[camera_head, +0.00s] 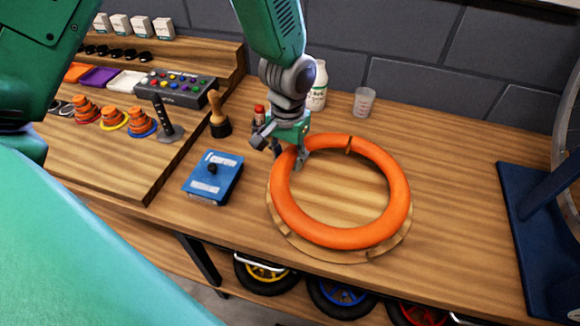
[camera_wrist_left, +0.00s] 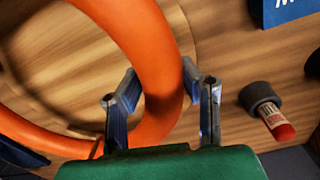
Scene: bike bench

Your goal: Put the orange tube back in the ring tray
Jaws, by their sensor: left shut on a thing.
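The orange tube (camera_head: 398,190) is a thick ring lying roughly level over the round wooden ring tray (camera_head: 345,255). The tray's rim shows past the tube at the left and along the front. My left gripper (camera_head: 293,158) is shut on the tube's back left part. In the left wrist view the two fingers stand on either side of the tube (camera_wrist_left: 150,45), with the wooden tray (camera_wrist_left: 215,45) below. I cannot tell whether the tube rests fully in the tray or sits slightly above it. My right gripper is not in view.
A blue box (camera_head: 225,180) and a wooden-handled brush (camera_head: 218,118) stand left of the tray. A red-capped tube in a dark holder (camera_wrist_left: 262,100) is close beside the gripper. A white bottle (camera_head: 318,85) and clear cup (camera_head: 363,102) stand behind.

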